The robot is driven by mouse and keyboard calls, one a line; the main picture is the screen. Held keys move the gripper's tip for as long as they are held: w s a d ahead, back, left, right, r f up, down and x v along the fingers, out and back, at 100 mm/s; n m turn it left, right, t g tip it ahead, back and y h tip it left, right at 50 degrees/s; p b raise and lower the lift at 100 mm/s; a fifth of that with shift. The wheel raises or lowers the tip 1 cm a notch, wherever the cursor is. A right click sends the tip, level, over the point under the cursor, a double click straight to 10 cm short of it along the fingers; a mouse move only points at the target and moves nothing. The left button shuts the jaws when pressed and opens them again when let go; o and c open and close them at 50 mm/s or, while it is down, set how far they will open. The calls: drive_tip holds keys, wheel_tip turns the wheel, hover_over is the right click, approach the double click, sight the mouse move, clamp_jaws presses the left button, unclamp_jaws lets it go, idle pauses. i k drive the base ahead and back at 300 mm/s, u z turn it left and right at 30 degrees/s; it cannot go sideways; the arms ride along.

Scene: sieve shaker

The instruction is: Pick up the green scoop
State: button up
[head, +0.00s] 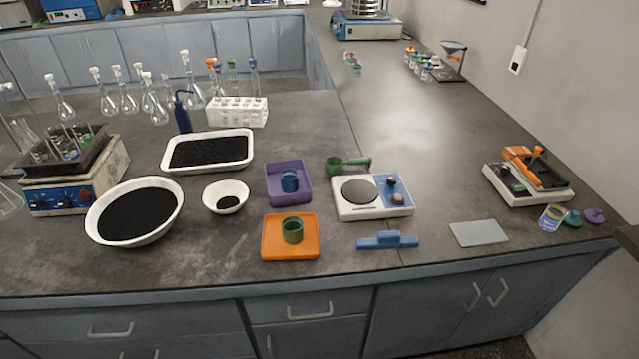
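The green scoop (336,166) lies on the dark bench top, just behind the white balance (373,197). Its round cup is at the left and its handle points right, along the back edge of the balance. I cannot tell whether the handle touches the balance. My gripper does not show in the head view.
Left of the scoop are a purple tray (306,199) with a blue cup and an orange tray (312,249) with a green cup. A blue brush-like tool (387,241) lies in front of the balance. The bench behind and right of the scoop is clear.

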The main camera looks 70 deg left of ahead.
sight(349, 164)
drive_tip(key=u, duration=2.85)
